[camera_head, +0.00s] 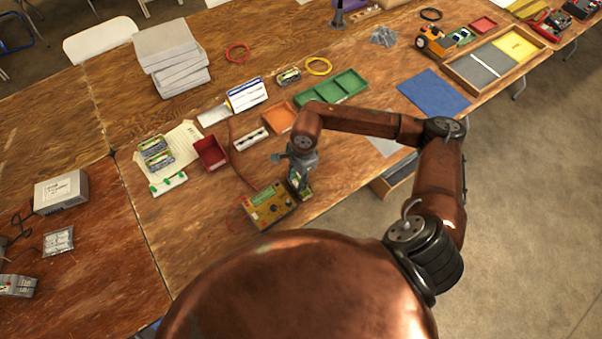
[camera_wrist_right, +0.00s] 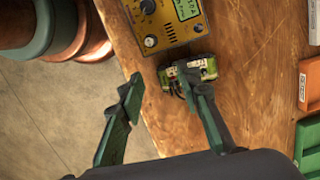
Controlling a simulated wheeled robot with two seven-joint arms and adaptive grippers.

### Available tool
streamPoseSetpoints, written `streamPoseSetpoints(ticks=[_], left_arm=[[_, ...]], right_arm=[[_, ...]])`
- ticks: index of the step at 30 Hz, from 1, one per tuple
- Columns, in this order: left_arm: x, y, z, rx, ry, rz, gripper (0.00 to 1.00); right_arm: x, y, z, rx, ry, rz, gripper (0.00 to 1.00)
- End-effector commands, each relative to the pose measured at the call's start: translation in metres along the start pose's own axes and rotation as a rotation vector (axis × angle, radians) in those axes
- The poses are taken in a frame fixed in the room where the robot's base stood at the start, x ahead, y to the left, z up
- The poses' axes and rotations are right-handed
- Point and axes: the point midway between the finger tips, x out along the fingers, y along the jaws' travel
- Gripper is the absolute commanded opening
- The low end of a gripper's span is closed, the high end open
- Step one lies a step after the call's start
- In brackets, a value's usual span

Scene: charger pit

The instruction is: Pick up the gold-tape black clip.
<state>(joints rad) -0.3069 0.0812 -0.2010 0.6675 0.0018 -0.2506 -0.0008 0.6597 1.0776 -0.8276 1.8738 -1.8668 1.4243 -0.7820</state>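My right gripper (camera_head: 298,182) hangs over the near edge of the wooden table, beside a yellow-tan meter box. No gold tape can be made out, so I cannot tell whether this item is or carries the black clip. My left gripper is not in view.
The meter box (camera_head: 269,204) is close to the gripper. A red bin (camera_head: 210,153), an orange tray (camera_head: 279,118) and a green divided tray (camera_head: 333,88) stand around it. A blue mat (camera_head: 433,92) lies farther right. Bare floor lies beyond the table edge.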

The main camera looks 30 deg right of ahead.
Motion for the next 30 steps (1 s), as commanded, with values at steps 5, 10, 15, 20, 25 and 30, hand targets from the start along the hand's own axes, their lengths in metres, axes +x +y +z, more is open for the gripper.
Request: streamPoseSetpoints(ticks=[5, 10, 15, 20, 25, 30], left_arm=[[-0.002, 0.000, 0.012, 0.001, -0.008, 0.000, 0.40], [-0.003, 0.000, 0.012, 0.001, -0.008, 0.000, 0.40], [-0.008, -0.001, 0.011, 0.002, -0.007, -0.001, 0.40], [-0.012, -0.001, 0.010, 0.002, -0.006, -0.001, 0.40], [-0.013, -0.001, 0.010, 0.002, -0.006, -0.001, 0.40], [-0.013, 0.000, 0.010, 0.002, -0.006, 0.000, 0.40]], right_arm=[[-0.007, -0.008, -0.037, -0.017, 0.124, 0.002, 0.32], [0.011, -0.008, -0.040, -0.019, 0.129, 0.005, 0.32], [0.029, -0.008, -0.041, -0.017, 0.126, 0.006, 0.32], [0.053, -0.009, -0.044, -0.016, 0.125, 0.005, 0.32], [0.066, -0.009, -0.046, -0.015, 0.124, 0.003, 0.32], [0.066, -0.009, -0.047, -0.015, 0.125, 0.002, 0.32]])
